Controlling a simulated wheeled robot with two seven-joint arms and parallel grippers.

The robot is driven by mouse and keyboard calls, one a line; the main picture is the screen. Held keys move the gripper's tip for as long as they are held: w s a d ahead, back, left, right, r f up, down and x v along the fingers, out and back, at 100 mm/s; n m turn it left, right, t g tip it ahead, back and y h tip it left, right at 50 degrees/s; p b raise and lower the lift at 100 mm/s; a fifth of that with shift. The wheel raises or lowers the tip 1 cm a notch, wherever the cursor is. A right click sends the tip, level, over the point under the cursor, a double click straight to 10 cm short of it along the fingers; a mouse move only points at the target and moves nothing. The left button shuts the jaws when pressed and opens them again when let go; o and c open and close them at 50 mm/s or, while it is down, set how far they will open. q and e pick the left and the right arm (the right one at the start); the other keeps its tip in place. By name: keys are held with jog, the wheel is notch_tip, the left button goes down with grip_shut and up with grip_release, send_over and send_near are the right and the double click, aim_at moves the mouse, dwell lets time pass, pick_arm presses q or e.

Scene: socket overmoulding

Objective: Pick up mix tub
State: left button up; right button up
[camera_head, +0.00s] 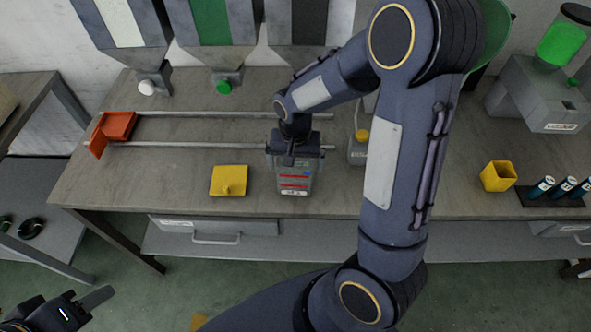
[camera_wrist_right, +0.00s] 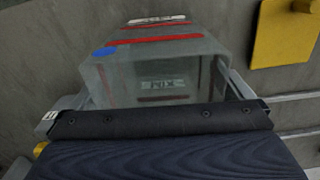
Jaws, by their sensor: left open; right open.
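The mix tub (camera_head: 293,180) is a grey translucent box with red stripes, standing on the workbench near its front edge. It fills the middle of the right wrist view (camera_wrist_right: 160,75), where a MIX label and a blue spot show. My right gripper (camera_head: 296,156) is at the tub from above, open, with a finger along each side in the wrist view (camera_wrist_right: 155,95). I cannot tell whether the fingers touch the walls. My left gripper (camera_head: 88,305) is open and empty at the bottom left, away from the bench, and partly out of frame.
A yellow square lid with a knob (camera_head: 229,181) lies left of the tub. Two rails (camera_head: 200,146) run behind it to an orange tray (camera_head: 117,127). A yellow-capped bottle (camera_head: 358,147) is close right.

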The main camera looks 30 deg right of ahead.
jog(key=shift+f, duration=0.55)
jog(key=c, duration=0.9)
jog(key=shift+r, duration=0.1)
jog(key=shift+r, duration=0.55)
jog(key=s+d+r, duration=0.2)
jog(key=s+r, duration=0.2)
jog(key=s+d+r, duration=0.1)
jog(key=s+r, duration=0.2)
jog(key=s, duration=0.1)
jog(key=s+d+r, duration=0.2)
jog(key=s+r, duration=0.2)
jog(key=s, duration=0.1)
jog(key=shift+d+r+b, duration=0.3)
jog(key=shift+d+r, duration=0.05)
